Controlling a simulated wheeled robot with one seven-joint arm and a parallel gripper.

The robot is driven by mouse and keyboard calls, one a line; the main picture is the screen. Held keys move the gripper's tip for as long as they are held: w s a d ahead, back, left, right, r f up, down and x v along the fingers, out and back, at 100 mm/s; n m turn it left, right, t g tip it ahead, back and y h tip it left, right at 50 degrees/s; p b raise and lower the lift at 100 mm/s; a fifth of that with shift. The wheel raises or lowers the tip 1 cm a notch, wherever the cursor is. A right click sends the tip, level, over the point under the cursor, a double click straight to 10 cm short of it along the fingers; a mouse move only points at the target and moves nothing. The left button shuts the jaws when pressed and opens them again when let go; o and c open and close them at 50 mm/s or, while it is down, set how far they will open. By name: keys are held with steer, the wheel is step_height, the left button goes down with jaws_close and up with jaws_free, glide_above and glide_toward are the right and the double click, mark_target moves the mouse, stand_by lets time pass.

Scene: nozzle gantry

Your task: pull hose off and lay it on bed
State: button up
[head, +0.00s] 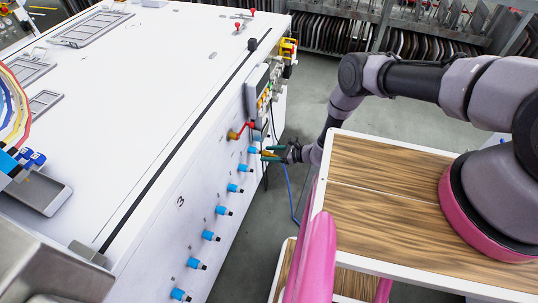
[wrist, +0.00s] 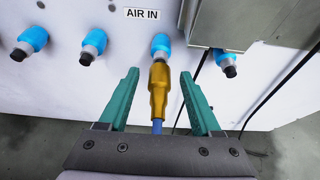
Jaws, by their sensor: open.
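The hose shows in the wrist view as a brass-coloured end fitting (wrist: 158,92) with a blue tube (wrist: 157,127) behind it. The fitting meets a light-blue port (wrist: 160,44) under the "AIR IN" label and looks joined to it. My gripper (wrist: 160,74) is open, with one green finger on each side of the fitting and a gap on both sides. In the head view my gripper (head: 271,154) is at the machine's side panel, and the blue hose (head: 290,190) hangs down towards the floor. The white bed (head: 150,80) is the machine's broad flat top.
Several blue ports with dark tips line the side panel, such as one port (head: 233,188). A grey box (wrist: 222,22) and dark cables are close right of the fitting. Grey trays (head: 92,28) lie on the bed; its middle is clear. A wood-topped cart (head: 400,200) is at right.

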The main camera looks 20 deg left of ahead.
stand_by(0.6)
jaws_close()
stand_by(1.2)
steer(key=d, duration=0.6)
steer(key=shift+s, duration=0.25)
stand_by(0.9)
